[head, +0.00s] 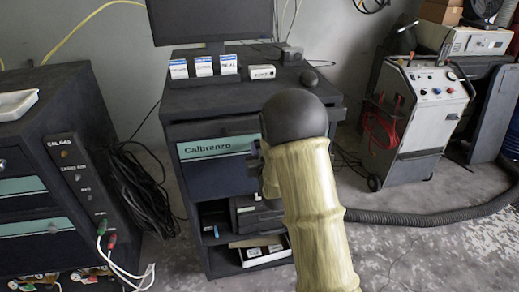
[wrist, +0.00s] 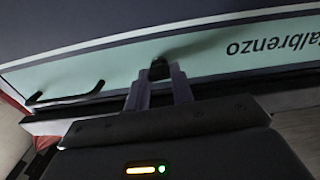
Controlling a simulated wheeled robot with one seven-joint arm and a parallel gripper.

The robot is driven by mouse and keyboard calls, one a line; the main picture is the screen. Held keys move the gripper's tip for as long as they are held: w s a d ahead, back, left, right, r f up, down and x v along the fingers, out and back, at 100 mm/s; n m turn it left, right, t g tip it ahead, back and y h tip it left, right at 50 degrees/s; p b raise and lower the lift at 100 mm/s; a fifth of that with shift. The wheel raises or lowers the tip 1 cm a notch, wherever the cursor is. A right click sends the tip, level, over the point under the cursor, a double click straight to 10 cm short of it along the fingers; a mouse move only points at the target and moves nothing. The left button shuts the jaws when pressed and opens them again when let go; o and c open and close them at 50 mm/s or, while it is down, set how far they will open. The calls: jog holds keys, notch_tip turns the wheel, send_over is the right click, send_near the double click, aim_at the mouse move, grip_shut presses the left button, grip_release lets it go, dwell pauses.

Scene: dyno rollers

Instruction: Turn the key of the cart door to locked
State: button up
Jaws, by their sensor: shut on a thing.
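The cart (head: 185,105) stands in the middle of the head view, with a teal "Calbrenzo" band (head: 212,148) across its front. In the wrist view the same band (wrist: 215,62) runs across the picture with its lettering upside down. My gripper (wrist: 159,80) is at the band, its two fingers shut on a small dark key (wrist: 159,69). The key's slot and any lock marks are hidden or too dark to read, so I cannot tell its exact angle.
A dark bar handle (wrist: 65,93) lies left of my gripper in the wrist view. Boxes (head: 204,66) and a monitor (head: 210,18) are on the cart top. A dark cabinet (head: 45,130) stands left with cables beside it. A wheeled machine (head: 415,125) and thick hose (head: 430,218) are right.

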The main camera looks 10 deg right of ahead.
jog(key=n+b, duration=0.5)
jog(key=n, duration=0.3)
jog(key=n+b, duration=0.6)
jog(key=n, duration=0.3)
jog(key=shift+a+f, duration=0.2)
jog(key=shift+n, duration=0.3)
jog(key=o, duration=1)
